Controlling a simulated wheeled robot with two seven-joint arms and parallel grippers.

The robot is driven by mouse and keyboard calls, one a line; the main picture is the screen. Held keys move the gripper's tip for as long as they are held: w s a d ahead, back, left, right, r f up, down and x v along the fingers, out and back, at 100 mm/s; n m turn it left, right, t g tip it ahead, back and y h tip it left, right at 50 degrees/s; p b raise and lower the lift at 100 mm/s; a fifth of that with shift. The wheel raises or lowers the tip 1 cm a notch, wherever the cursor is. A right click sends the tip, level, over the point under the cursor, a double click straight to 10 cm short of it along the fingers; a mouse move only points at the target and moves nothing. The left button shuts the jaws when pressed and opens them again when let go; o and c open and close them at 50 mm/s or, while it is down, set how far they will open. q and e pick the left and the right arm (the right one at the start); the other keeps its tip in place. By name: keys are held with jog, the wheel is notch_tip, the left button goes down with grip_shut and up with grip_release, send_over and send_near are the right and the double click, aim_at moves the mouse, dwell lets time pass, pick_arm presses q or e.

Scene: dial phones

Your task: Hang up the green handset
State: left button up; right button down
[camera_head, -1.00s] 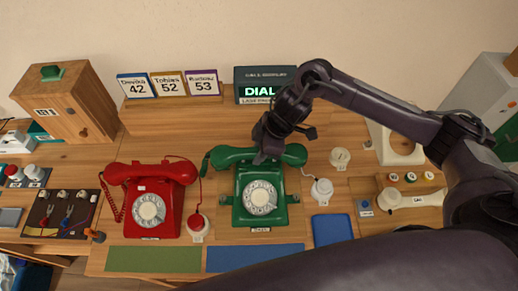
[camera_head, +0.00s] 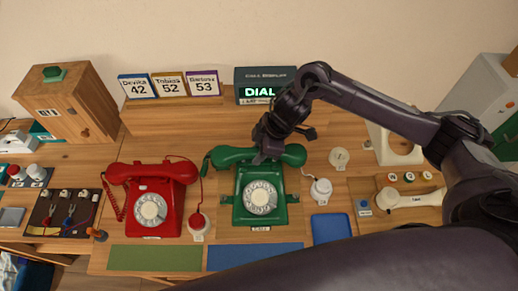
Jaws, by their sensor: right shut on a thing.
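The green handset (camera_head: 232,155) lies sideways at the top of the green phone (camera_head: 238,213), over or on its cradle; I cannot tell whether it rests fully there. My right gripper (camera_head: 265,155) reaches down from above and is shut on the middle of the green handset. The jaws hide part of the handset and the cradle under it. The green phone stands on the wooden desk with its dial facing up. My left gripper is not in view.
A red phone (camera_head: 150,200) with its handset on top stands to the left. A dial display (camera_head: 264,84) and name cards (camera_head: 170,85) stand behind. A blue pad (camera_head: 331,228) and a small white knob (camera_head: 321,190) lie to the right. Mats (camera_head: 154,258) lie in front.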

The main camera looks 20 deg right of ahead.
jog(key=shift+p, duration=0.35)
dwell(0.4)
jog(key=shift+f+b, duration=0.7)
jog(key=shift+f, duration=0.4)
dwell(0.3)
jog(key=c, duration=1)
grip_release()
jog(key=shift+b+v, duration=0.5)
jog(key=shift+v, duration=3.4)
jog(key=shift+s+f, duration=0.1)
